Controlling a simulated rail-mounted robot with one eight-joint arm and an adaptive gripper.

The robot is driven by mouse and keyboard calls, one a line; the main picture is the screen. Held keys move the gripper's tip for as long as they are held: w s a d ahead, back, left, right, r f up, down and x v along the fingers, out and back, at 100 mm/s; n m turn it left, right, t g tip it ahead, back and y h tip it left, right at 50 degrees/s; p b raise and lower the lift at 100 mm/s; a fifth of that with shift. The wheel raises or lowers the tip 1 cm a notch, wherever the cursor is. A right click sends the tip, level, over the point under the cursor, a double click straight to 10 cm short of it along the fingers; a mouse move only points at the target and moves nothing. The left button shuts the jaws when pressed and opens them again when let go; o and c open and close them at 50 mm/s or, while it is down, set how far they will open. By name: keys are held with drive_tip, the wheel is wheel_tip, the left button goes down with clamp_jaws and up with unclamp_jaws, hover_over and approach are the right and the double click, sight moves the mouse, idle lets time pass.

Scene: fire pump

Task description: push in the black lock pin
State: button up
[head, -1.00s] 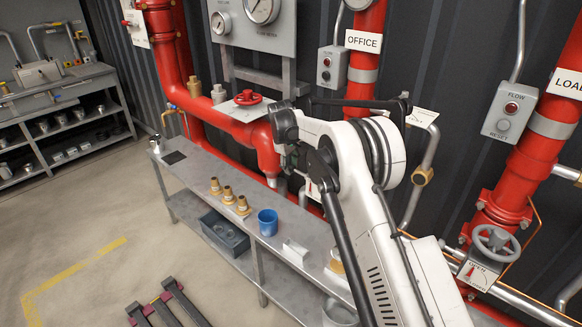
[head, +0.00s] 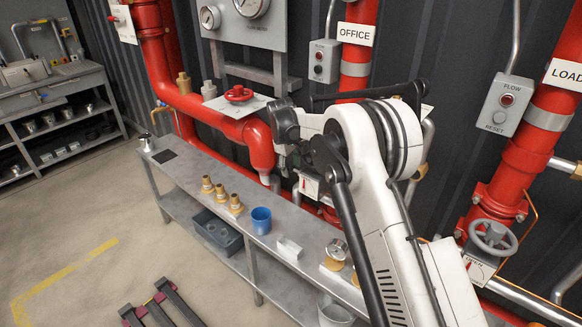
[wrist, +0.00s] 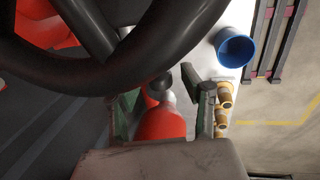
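My gripper (wrist: 166,110) shows in the wrist view with its two greenish fingers spread apart and nothing held between them. Beyond and between the fingers is a red pipe (wrist: 160,128) with a pale end, and a small dark round knob (wrist: 160,85) lies over that end. I cannot tell whether this knob is the black lock pin. In the head view my gripper (head: 288,160) is beside the down-turned red pipe end (head: 262,152), above the bench's back edge. My arm hides part of the area behind it, and no lock pin can be made out there.
A thick black curved shape (wrist: 150,45) blocks much of the wrist view.

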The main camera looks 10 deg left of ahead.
wheel_tip(320, 180, up, 12)
drive_tip(key=s+a, duration=0.1)
drive_tip(key=s, duration=0.1)
drive_tip(key=shift+a, duration=0.15)
drive_tip(key=shift+f, duration=0.1)
idle(0.4)
